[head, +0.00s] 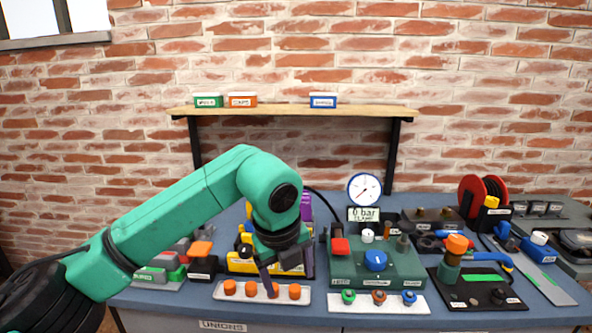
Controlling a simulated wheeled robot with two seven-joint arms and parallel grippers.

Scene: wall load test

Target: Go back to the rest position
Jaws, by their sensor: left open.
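My left arm, teal with black joints, reaches in from the left over the blue-grey bench (225,235). My left gripper (290,284) points down with its dark fingers apart. It is above or close behind a white tray (220,292) with several orange pieces; I cannot tell whether a finger touches the tray. The arm and gripper hide part of a yellow and purple device (240,266) behind them. My right gripper does not show.
A green test unit (405,268) with a blue knob and a round gauge (364,189) stands right of the gripper. A white tray (335,305) with coloured fittings lies before it. A red reel (473,196) stands at the right. A wooden shelf (290,110) hangs on the brick wall.

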